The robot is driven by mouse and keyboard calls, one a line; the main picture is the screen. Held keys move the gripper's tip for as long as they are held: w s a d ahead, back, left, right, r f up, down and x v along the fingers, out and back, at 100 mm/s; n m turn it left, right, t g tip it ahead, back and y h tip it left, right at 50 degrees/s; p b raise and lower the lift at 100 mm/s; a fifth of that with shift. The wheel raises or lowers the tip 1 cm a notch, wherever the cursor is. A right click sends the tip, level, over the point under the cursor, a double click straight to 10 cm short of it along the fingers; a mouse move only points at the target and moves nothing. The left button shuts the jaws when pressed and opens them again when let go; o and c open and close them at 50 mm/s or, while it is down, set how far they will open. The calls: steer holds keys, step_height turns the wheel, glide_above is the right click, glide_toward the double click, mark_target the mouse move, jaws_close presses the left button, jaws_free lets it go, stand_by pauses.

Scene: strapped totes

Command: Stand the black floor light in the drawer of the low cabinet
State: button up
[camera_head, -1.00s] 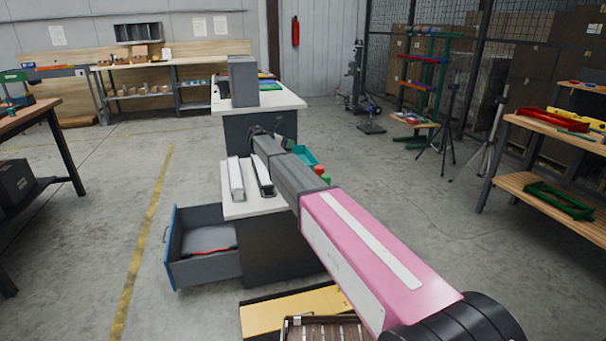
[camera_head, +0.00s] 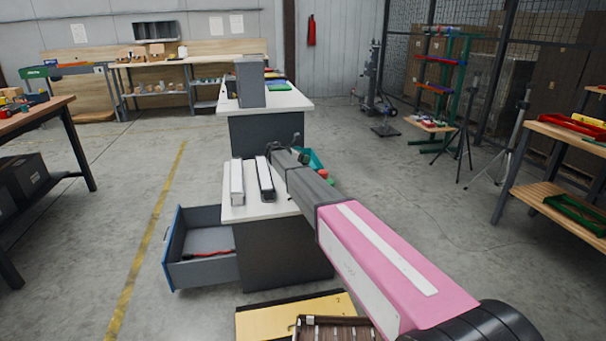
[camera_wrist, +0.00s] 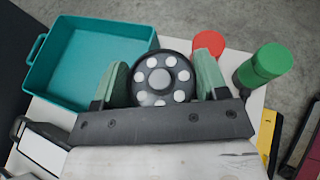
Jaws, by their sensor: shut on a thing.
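My gripper (camera_wrist: 161,85) is shut on a round black light (camera_wrist: 160,75) with a ring of white discs on its face, which I take for the black floor light. Its green pads press both sides; the light's lower part is hidden. In the head view my gripper (camera_head: 280,153) is over the right side of the low cabinet's white top, and the light is hard to make out. The low cabinet (camera_head: 285,250) has a dark grey body. Its drawer (camera_head: 205,270), with a blue front, stands open to the left and holds a thin red thing (camera_head: 207,253).
A white bar-shaped thing (camera_head: 236,182) and a black one with a white face (camera_head: 264,180) lie on the cabinet top. A teal tray (camera_wrist: 50,75), a green cylinder (camera_wrist: 270,60) and a red round thing (camera_wrist: 209,42) are near my gripper. Floor left of the drawer is clear.

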steer(key=shift+f, duration=3.75)
steer(key=shift+f, duration=0.15)
steer(key=o, duration=1.4)
